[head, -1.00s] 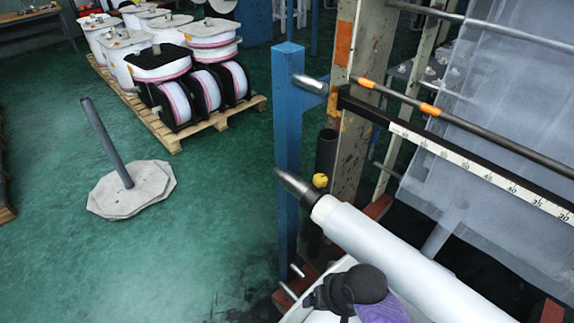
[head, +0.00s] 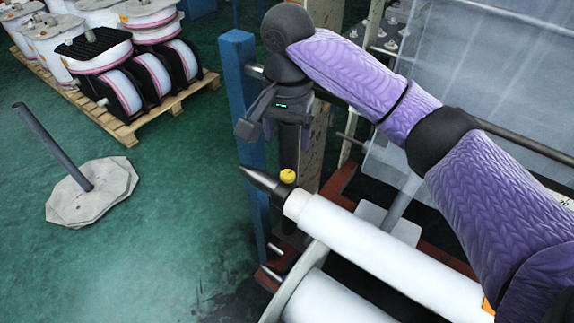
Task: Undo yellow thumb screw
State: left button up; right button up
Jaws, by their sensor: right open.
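The yellow thumb screw (head: 287,176) sits on top of the dark shaft end (head: 262,181) beside the end of the white film roll (head: 365,240). My right gripper (head: 262,135) hangs from the purple arm above and slightly left of the screw. It points downward, is open, and is apart from the screw. The screw is in plain sight below it. My left gripper is not in view.
A blue post (head: 240,85) stands close behind my right gripper. A second white roll (head: 335,303) lies below the first. A grey stand (head: 92,192) and a pallet (head: 130,128) with several spools are at the left. Green floor between is clear.

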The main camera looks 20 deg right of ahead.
aim_at(288, 174)
notch_tip(288, 174, down, 10)
jog(key=shift+w+d+r+b, duration=0.1)
jog(key=shift+r+b, duration=0.15)
jog(key=shift+b, duration=0.05)
jog(key=shift+c, duration=0.4)
grip_shut()
